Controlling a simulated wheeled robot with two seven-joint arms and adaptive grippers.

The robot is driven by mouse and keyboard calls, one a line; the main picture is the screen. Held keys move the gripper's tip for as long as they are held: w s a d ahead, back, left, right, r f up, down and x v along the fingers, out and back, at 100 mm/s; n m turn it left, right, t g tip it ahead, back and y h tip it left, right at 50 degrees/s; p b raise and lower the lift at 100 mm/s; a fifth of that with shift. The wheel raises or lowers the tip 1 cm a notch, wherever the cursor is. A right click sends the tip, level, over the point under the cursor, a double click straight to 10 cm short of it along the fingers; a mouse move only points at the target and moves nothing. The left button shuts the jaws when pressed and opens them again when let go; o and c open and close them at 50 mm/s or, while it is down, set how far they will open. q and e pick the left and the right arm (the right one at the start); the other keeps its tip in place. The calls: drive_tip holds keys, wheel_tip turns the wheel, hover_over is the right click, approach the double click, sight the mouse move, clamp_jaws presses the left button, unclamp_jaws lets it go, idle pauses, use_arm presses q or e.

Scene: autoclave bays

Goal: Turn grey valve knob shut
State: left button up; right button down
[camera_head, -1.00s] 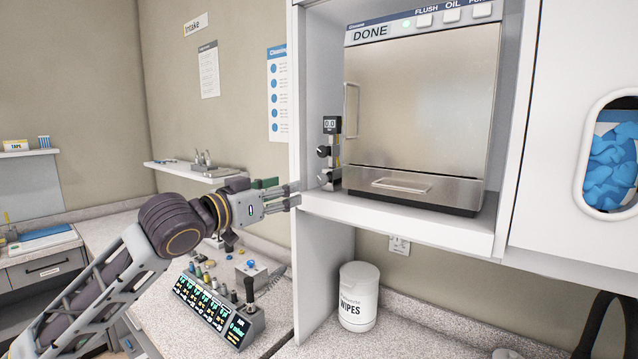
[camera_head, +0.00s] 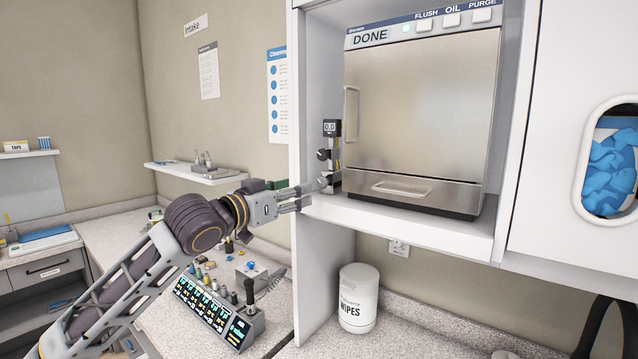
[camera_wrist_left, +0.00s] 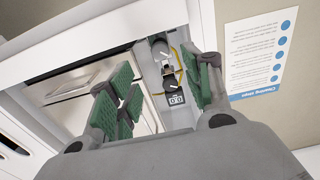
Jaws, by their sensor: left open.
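A small valve column with a digital gauge (camera_head: 331,128) reading 0.0 stands at the left end of the shelf bay. Below the gauge are a darker upper knob (camera_head: 322,154) and a greyer lower knob (camera_head: 322,184). In the left wrist view the column appears upside down, with the gauge (camera_wrist_left: 176,99) below the two knobs. My left gripper (camera_head: 302,197) is just left of the lower knob, fingers pointing at the column. Its green-padded fingers (camera_wrist_left: 165,92) are apart and empty, with the knobs between or beyond them; contact cannot be told. My right gripper is out of view.
An autoclave (camera_head: 420,110) labelled DONE stands right of the valve column. The bay's left panel (camera_head: 297,100) is close to my gripper.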

sight(321, 184)
use_arm(q)
drive_tip(key=shift+p+x, duration=1.5)
drive_tip(key=shift+x, duration=3.65)
drive_tip(key=c, duration=1)
drive_tip(key=shift+c, duration=0.2)
drive_tip(key=shift+m, duration=0.7)
drive_tip(key=o, duration=1)
drive_tip(key=shift+o, duration=0.2)
drive_tip(key=shift+s+a, duration=0.1)
